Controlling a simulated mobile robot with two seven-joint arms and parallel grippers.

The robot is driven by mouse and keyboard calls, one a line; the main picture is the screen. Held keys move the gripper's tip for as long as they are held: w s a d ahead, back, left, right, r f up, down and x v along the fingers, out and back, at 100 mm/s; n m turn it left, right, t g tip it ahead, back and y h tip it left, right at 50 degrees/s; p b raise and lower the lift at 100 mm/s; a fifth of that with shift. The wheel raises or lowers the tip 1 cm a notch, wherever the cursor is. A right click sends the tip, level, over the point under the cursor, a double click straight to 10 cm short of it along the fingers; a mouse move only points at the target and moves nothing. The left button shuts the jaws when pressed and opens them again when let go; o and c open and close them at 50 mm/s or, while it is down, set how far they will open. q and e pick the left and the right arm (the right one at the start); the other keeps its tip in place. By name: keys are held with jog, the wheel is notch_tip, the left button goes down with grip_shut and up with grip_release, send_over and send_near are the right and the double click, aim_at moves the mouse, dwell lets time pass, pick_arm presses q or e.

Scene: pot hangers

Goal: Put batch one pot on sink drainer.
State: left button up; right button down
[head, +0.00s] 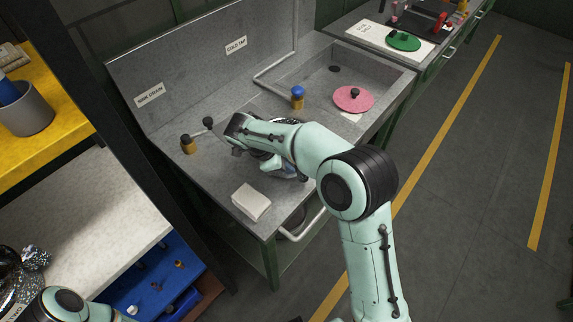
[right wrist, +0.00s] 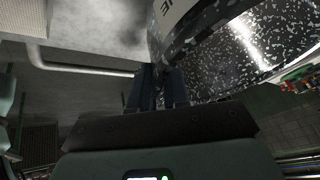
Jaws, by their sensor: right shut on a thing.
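The batch one pot (right wrist: 215,65) is black with white speckles and fills the upper right of the right wrist view. Part of a white label shows on its side. My right gripper (right wrist: 158,85) is shut on the edge of this pot. In the head view the pot is mostly hidden under my right arm, over the front part of the grey sink drainer (head: 222,172). I cannot tell whether it touches the drainer. My left arm shows at the bottom left, but its gripper is out of view.
A white block (head: 251,201) lies on the drainer's front edge. A brown-capped tap (head: 189,145) and a blue-topped one (head: 297,97) stand nearby. A speckled silver object (head: 22,280) sits at lower left.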

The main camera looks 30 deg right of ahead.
jog(key=shift+f, duration=0.2)
jog(key=shift+f, duration=0.2)
jog(key=c, duration=1.1)
grip_release()
jog(key=shift+r, duration=0.15)
jog(key=shift+a+r, duration=0.1)
jog(key=shift+r, duration=0.15)
jog(key=v, duration=1.1)
jog(key=shift+a+r+p, duration=0.2)
jog(key=shift+p, duration=0.25)
